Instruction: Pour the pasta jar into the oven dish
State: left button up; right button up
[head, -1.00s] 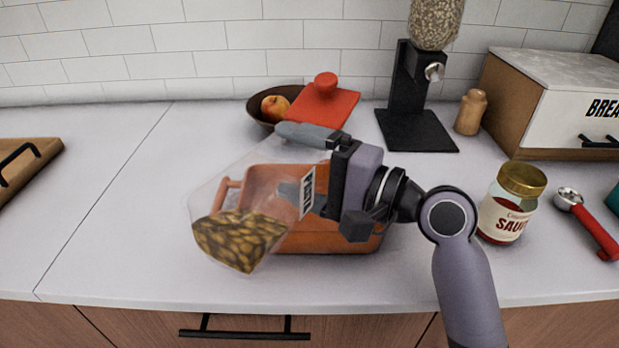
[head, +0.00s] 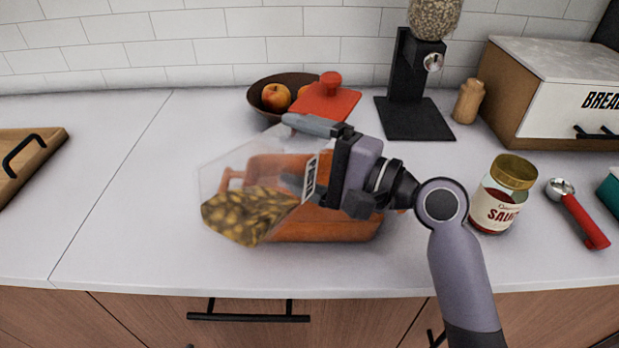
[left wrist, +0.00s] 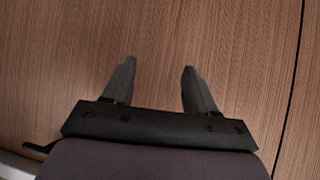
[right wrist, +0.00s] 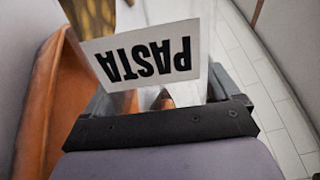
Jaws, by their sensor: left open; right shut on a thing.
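The clear pasta jar (head: 222,172) is tilted, with brown pasta (head: 245,215) gathered in its lower left end. My right gripper (head: 305,158) is shut on the jar, whose PASTA label (right wrist: 150,55) fills much of the right wrist view. The orange oven dish (head: 335,225) stands on the counter behind and below the jar, partly hidden by the jar and my gripper. I see no pasta falling, and the inside of the dish is mostly hidden. My left gripper (left wrist: 158,85) is open and empty in front of a wooden cabinet front, out of the head view.
A black grinder (head: 408,85) stands behind.

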jog(key=shift+w+r+m+p, duration=0.1)
jog(key=shift+r+m+p, duration=0.15)
jog(key=shift+p, duration=0.2)
jog(key=shift+w+d+f+m+p, duration=0.15)
jog(key=shift+w+f+m+p, duration=0.05)
jog(key=shift+f+m+p, duration=0.25)
jog(key=shift+w+d+f+m+p, duration=0.1)
jog(key=shift+w+f+m+p, duration=0.05)
jog(key=shift+f+m+p, duration=0.3)
jog(key=shift+w+d+r+m+p, duration=0.1)
jog(key=shift+w+m+p, duration=0.15)
jog(key=shift+m+p, duration=0.5)
jog(key=shift+w+d+m+p, duration=0.1)
jog(key=shift+w+m+p, duration=0.1)
jog(key=shift+m+p, duration=0.55)
dwell(1.1)
jog(key=shift+w+d+m, duration=0.25)
jog(key=shift+w+m, duration=0.2)
jog(key=shift+m, duration=0.7)
dwell(1.0)
jog(key=shift+w+d+r+m, duration=0.2)
jog(key=shift+r+m, duration=0.25)
jog(key=shift+m, duration=0.35)
dwell(1.1)
